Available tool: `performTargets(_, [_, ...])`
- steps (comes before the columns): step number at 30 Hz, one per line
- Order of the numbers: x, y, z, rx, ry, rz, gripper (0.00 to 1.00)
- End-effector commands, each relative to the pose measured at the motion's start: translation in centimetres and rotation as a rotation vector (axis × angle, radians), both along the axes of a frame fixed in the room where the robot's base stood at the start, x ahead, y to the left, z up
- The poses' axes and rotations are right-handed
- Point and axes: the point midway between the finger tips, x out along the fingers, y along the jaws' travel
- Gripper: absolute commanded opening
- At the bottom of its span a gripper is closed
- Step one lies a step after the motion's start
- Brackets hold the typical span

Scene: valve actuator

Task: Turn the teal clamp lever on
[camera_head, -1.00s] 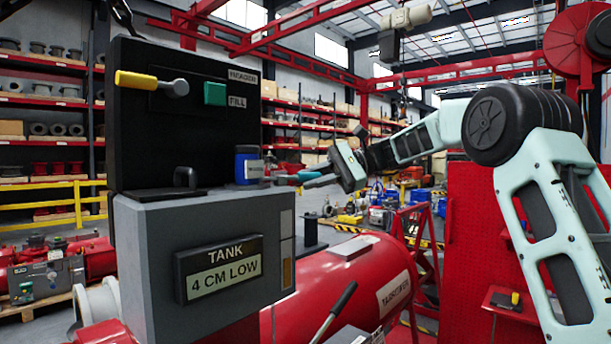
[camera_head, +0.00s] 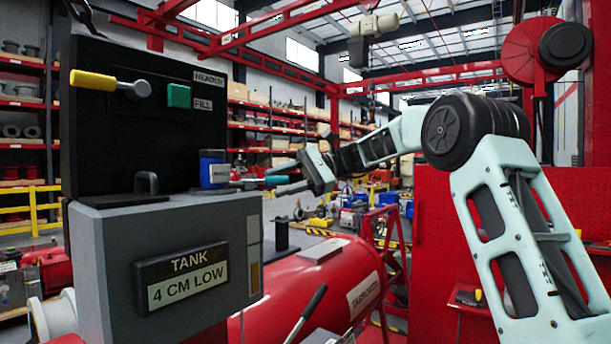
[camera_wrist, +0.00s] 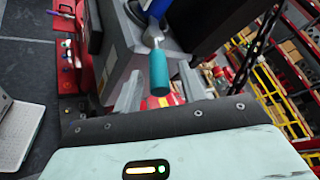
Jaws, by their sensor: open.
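The teal clamp lever (camera_head: 277,180) sticks out to the right from beside a blue labelled cylinder (camera_head: 213,169) on top of the grey tank box. Its metal arm joins near the cylinder's base. In the wrist view the teal handle (camera_wrist: 159,72) points toward me, with the blue part behind it. My gripper (camera_head: 287,182) is at the handle's outer end, reaching in from the right. Its fingers are open, one on each side of the handle, with visible gaps in the wrist view. How deep the handle sits between them is hard to tell.
A black panel (camera_head: 140,60) behind the box carries a yellow-handled lever (camera_head: 93,80) and a teal FILL block (camera_head: 179,96). A black loop handle (camera_head: 147,185) stands on the box. The box's sign (camera_head: 195,278) reads TANK 4 CM LOW. A red tank (camera_head: 325,275) lies below right.

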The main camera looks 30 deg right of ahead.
Motion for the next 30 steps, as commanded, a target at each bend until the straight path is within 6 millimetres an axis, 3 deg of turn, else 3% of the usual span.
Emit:
performTargets(18, [-2.5, -12.4, 3.4, 0.0, -0.002, -0.004, 0.41])
performTargets(24, [-3.1, -15.0, 4.3, -0.001, 0.001, -0.002, 0.41])
performTargets(30, [-3.4, -15.9, 4.5, -0.001, 0.0, -0.001, 0.41])
